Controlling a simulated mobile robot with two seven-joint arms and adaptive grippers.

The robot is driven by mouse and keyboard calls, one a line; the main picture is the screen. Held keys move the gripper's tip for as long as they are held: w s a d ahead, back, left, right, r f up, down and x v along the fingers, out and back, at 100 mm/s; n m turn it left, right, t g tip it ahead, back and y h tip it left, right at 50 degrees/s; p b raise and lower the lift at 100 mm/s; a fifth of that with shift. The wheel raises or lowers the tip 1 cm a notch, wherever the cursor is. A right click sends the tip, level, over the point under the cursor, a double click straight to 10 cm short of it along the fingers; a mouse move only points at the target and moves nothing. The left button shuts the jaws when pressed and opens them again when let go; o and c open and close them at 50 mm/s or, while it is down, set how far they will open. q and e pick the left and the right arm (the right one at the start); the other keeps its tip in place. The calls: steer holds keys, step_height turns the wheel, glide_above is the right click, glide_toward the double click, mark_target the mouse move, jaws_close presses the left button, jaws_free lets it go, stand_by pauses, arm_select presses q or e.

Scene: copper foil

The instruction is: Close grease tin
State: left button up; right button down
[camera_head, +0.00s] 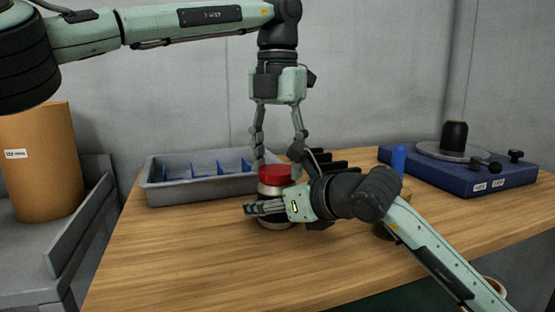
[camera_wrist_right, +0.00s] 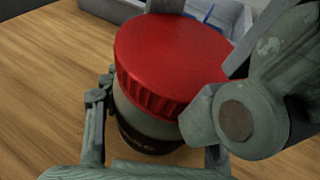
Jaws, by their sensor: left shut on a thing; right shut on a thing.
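The grease tin (camera_head: 274,188) stands upright on the wooden table, with a grey body and a dark lower band. Its red ribbed lid (camera_head: 274,173) sits at its mouth; I cannot tell whether it is fully seated. In the right wrist view the lid (camera_wrist_right: 172,58) covers the top of the tin body (camera_wrist_right: 150,122). My left gripper (camera_head: 277,164) comes down from above, shut on the lid with a finger on each side. My right gripper (camera_head: 268,208) reaches in from the right, low down, shut around the tin body. Its fingers hide part of the tin.
A grey tray (camera_head: 165,194) with blue dividers stands behind left. Black slotted pieces (camera_head: 325,165) and a blue upright object (camera_head: 398,160) are behind my right arm. A blue box with a turntable (camera_head: 455,178) is at the back right. The front left table is clear.

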arm_select(q)
steer(key=o, duration=1.4)
steer(key=shift+c, duration=0.2)
step_height(320, 180, up, 12)
arm_select(e)
steer(key=shift+c, duration=2.2)
jaws_free()
